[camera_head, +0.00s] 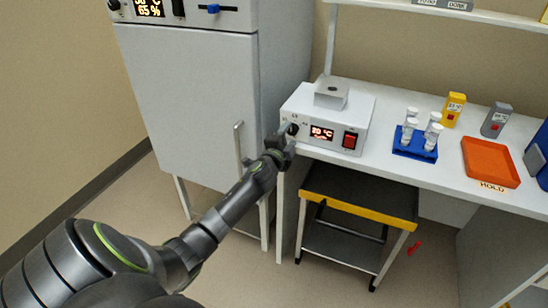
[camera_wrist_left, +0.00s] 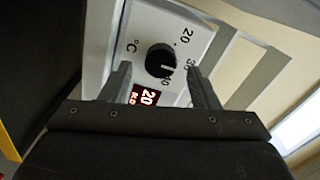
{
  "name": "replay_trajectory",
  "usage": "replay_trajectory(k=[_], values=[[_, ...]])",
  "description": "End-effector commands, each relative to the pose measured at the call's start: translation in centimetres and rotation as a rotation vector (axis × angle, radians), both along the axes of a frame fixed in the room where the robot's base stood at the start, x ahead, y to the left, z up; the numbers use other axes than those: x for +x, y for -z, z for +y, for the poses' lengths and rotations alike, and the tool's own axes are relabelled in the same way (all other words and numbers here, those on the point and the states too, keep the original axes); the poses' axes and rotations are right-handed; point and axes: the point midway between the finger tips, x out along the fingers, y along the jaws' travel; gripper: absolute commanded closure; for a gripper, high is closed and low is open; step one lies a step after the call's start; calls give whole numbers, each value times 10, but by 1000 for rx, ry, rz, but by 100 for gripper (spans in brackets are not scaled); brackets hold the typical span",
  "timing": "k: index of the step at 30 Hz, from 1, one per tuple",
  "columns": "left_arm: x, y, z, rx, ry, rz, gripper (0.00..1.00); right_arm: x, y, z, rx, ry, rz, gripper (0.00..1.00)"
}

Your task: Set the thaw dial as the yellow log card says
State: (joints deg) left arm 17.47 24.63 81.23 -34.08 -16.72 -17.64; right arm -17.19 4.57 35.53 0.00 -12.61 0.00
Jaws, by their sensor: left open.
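The thaw unit (camera_head: 330,118) is a white box on the bench with a lit display (camera_head: 322,132) and a red switch (camera_head: 350,140). Its black dial (camera_wrist_left: 160,60) shows in the left wrist view, with 20, 30 and 40 printed around it and a pale pointer line on its face. The display (camera_wrist_left: 146,97) there reads 20. My left gripper (camera_head: 285,140) is at the left end of the unit's front. In the left wrist view its open fingers (camera_wrist_left: 159,70) stand apart on either side of the dial; contact cannot be told. I see no yellow log card.
A tall grey cabinet (camera_head: 190,100) stands left of the bench. A blue rack (camera_head: 414,150) with several white-capped vials, a yellow bottle (camera_head: 453,110), a grey bottle (camera_head: 496,120) and an orange HOLD tray (camera_head: 490,162) are to the right. A step stool (camera_head: 345,250) stands below.

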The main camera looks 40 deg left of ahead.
Motion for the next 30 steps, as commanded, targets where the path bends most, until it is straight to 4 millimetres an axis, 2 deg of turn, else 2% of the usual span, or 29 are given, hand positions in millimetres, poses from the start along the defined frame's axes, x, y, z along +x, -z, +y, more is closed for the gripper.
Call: replay_trajectory(k=[21,25,30], values=[[-126,1,-31,0,2,1,45,0,5,0,0,0,0,64],[-142,2,-35,0,1,2,45,0,7,0,0,0,0,64],[-152,0,-37,-1,2,0,45,0,8,0,0,0,0,64]])
